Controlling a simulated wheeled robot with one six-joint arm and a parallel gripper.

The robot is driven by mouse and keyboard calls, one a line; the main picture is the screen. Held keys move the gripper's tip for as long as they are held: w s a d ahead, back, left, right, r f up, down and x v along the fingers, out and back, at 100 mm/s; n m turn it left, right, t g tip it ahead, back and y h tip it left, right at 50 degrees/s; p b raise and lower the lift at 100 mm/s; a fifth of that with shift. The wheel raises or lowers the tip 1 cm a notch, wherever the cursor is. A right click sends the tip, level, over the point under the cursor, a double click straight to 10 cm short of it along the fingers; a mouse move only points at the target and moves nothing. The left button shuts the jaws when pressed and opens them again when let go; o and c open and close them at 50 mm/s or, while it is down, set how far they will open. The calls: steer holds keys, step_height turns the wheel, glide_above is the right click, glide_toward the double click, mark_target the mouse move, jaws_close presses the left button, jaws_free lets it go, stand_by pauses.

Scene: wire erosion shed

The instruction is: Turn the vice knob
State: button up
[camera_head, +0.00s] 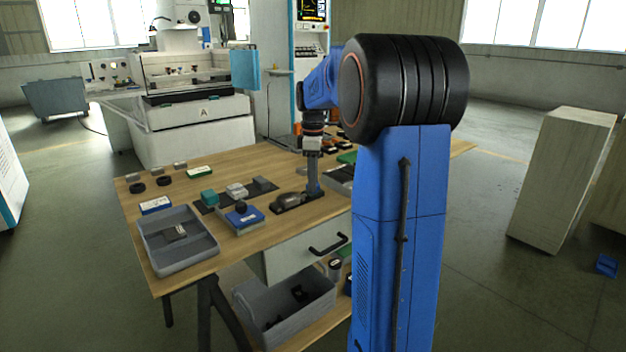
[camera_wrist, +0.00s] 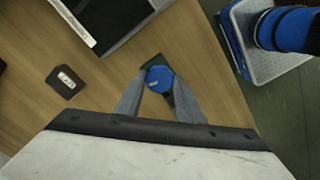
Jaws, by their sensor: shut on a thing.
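The vice knob (camera_wrist: 160,77) is a round blue cap, seen from above in the wrist view. My gripper (camera_wrist: 158,84) has its two grey fingers on either side of it and is shut on it. In the head view my gripper (camera_head: 313,188) points straight down at the right end of a low dark vice (camera_head: 290,202) on the wooden table. The knob itself is hidden there behind the fingers. Most of the vice body is hidden in the wrist view.
On the table (camera_head: 262,165) a grey tray (camera_head: 205,254) and a blue box (camera_head: 252,226) stand left of the vice. Small blocks lie behind them. A grey bin (camera_head: 318,308) sits on the lower shelf. A dark tag (camera_wrist: 65,82) lies left of the knob.

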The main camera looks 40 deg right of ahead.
steer(key=m, duration=1.4)
steer(key=shift+m, duration=0.4)
steer(key=m, duration=1.1)
steer(key=shift+m, duration=0.3)
steer(key=o, duration=1.1)
steer(key=shift+c, duration=0.2)
steer(key=shift+r, duration=0.1)
